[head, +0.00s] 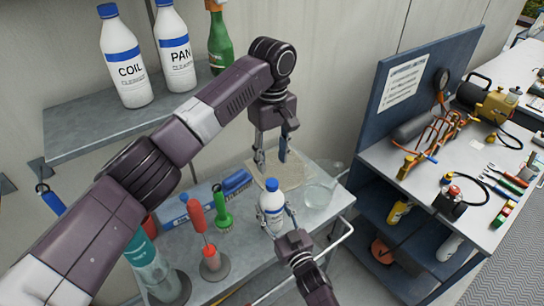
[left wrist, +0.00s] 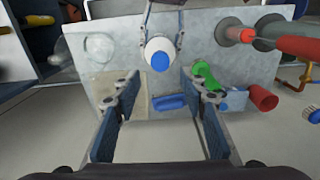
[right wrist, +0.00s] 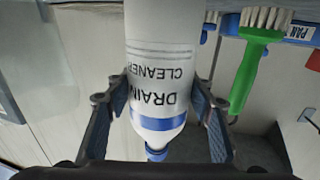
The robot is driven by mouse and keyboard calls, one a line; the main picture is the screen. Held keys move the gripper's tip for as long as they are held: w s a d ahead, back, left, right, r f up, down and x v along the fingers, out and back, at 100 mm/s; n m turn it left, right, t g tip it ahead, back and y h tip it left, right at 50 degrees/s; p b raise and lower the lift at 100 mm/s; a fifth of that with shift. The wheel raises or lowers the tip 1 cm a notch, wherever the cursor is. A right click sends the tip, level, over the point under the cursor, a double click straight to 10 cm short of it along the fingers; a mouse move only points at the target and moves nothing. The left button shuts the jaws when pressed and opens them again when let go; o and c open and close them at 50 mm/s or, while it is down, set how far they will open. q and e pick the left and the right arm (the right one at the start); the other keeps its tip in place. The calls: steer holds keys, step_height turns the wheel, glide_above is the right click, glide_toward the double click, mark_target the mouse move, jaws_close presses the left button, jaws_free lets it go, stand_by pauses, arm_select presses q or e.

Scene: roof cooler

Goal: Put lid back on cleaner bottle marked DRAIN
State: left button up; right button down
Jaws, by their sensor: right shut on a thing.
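The white DRAIN cleaner bottle (head: 272,212) is upright at the front of the grey cart. Its label reads upside down in the right wrist view (right wrist: 158,85). A blue lid (head: 273,184) sits on its neck; it also shows from above in the left wrist view (left wrist: 160,62). Whether it is fully tight I cannot tell. My right gripper (head: 275,214) is shut on the bottle's body, one finger on each side. My left gripper (head: 272,160) is open and empty above the cart, fingers pointing down, behind and above the lid. Whether the bottle touches the cart is unclear.
The cart top (head: 315,215) holds a tan mat (head: 292,175), a clear dish (head: 318,196), a green brush (head: 222,208), a blue brush (head: 236,181) and a red-handled tool (head: 196,215). COIL (head: 126,70) and PAN (head: 176,50) bottles stand on a shelf behind. A blue workbench is right.

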mark_target(272, 182)
stand_by(0.4)
arm_select(q)
steer(key=shift+f, duration=4)
